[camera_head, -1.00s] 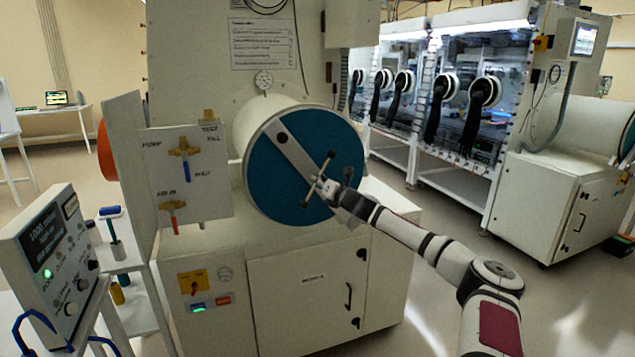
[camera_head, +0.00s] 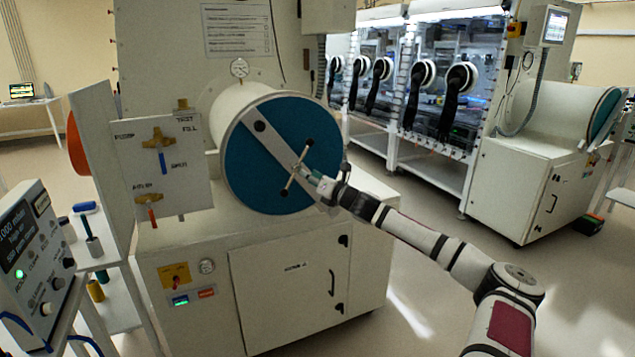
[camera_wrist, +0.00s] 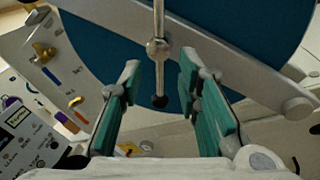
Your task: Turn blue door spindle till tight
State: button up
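The blue door (camera_head: 255,165) is a round disc on the end of the white cylinder, with a grey strap running diagonally across it. The spindle (camera_head: 297,166) stands at the strap's middle, with a thin cross bar with dark end knobs. In the wrist view the bar with its round hub (camera_wrist: 158,48) runs nearly upright in the picture. My gripper (camera_head: 320,183) is just in front of the spindle. In the wrist view its green fingers (camera_wrist: 160,66) are spread apart. The bar's lower knob shows in the gap between them, with space on both sides.
A valve panel (camera_head: 165,170) stands left of the door. A control box (camera_head: 35,250) stands at the lower left. The cabinet (camera_head: 285,290) is below the door. Another glovebox row (camera_head: 410,90) stands behind to the right, with open floor between.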

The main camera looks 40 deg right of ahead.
jog(key=s, duration=0.3)
jog(key=shift+s, duration=0.35)
dwell(0.5)
